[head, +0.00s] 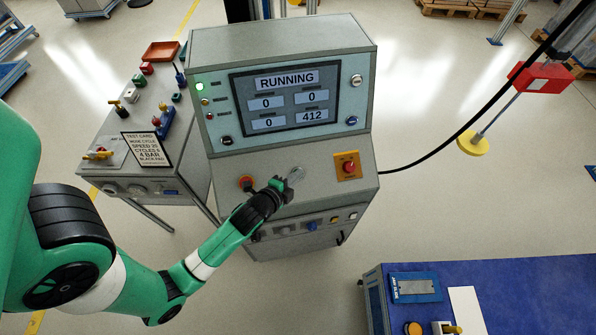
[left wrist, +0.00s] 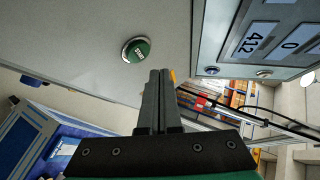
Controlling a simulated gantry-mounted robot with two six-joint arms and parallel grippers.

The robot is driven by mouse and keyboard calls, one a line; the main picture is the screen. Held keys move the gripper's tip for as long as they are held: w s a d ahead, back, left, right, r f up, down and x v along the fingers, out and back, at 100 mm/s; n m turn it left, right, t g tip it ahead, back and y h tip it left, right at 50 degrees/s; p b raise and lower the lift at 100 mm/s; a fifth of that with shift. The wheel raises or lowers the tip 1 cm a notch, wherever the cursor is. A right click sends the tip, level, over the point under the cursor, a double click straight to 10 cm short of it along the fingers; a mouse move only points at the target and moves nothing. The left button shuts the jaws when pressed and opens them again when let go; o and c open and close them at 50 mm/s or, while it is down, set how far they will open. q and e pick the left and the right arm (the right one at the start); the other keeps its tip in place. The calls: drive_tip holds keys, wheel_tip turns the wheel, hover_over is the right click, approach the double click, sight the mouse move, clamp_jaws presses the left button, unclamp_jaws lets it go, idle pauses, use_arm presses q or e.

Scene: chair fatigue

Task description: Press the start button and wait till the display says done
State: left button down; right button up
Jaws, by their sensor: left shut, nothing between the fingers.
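The grey control console (head: 230,60) stands in the middle of the head view. Its display (head: 330,93) reads RUNNING, with three fields at 0 and one at 412. The green start button (left wrist: 136,50) with a metal ring shows in the left wrist view, on the panel just beyond my fingertips. My left gripper (head: 284,184) is over the console's sloped panel, its fingers shut and empty. In the left wrist view the closed fingertips (left wrist: 160,75) are beside the button in the picture; I cannot tell if they touch the panel. My right gripper is not in view.
A red button on a yellow plate (head: 348,166) is at the panel's right, and an orange-red knob (head: 246,183) at its left. A green lamp (head: 200,86) is lit. A side table (head: 110,180) holds a test card (head: 147,149). A blue-topped bench (head: 540,290) is at lower right.

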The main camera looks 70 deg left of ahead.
use_arm(q)
drive_tip(key=d+r+p, duration=0.1)
drive_tip(key=r, duration=0.1)
drive_tip(key=shift+s+d+r+p, duration=0.15)
drive_tip(key=shift+d+r+p, duration=0.2)
drive_tip(key=shift+p, duration=0.05)
idle(0.6)
